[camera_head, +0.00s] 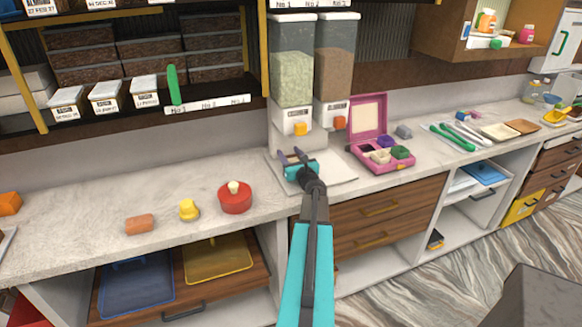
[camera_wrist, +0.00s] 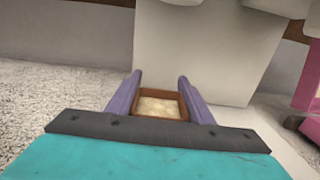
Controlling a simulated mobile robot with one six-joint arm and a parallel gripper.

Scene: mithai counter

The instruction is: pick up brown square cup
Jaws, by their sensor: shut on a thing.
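The brown square cup (camera_wrist: 160,91) is a small brown-walled box with pale cream contents in the wrist view. It sits between the two purple fingers of my gripper (camera_wrist: 160,80), which is shut on it. In the head view my gripper (camera_head: 291,155) is over the pale board (camera_head: 335,181) in front of the dispensers. Whether the cup touches the board is not clear.
Two dispensers (camera_head: 292,75) stand right behind my gripper. A red pot (camera_head: 235,204), a yellow piece (camera_head: 189,210) and an orange cylinder (camera_head: 139,223) are to the left. A shelf overhangs at upper left.

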